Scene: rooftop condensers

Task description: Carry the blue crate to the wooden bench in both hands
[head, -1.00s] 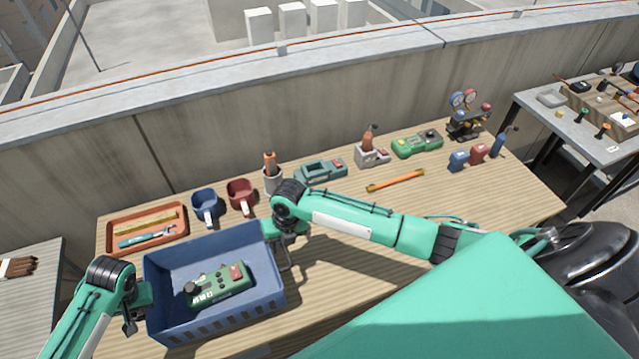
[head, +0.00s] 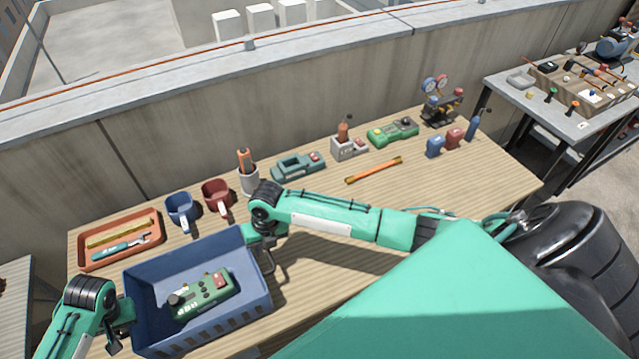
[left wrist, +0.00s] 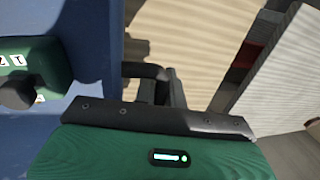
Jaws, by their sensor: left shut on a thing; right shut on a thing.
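The blue crate (head: 215,325) is over the near left part of the wooden bench (head: 345,225); whether its base touches the bench I cannot tell. A green device with a red part and black knobs (head: 203,295) lies in it. My left gripper (head: 122,318) is shut on the crate's left side. My right gripper (head: 262,250) is shut on its right side, its fingertips partly hidden. The left wrist view shows the crate's blue wall (left wrist: 92,40), part of the green device (left wrist: 30,75) and my left gripper's dark fingers (left wrist: 160,85).
Behind the crate are an orange tray (head: 148,252), a blue mug (head: 181,210) and a red mug (head: 216,195). A holder (head: 248,178), a teal device (head: 298,165) and an orange bar (head: 374,170) sit farther right. A grey table (head: 560,115) stands right.

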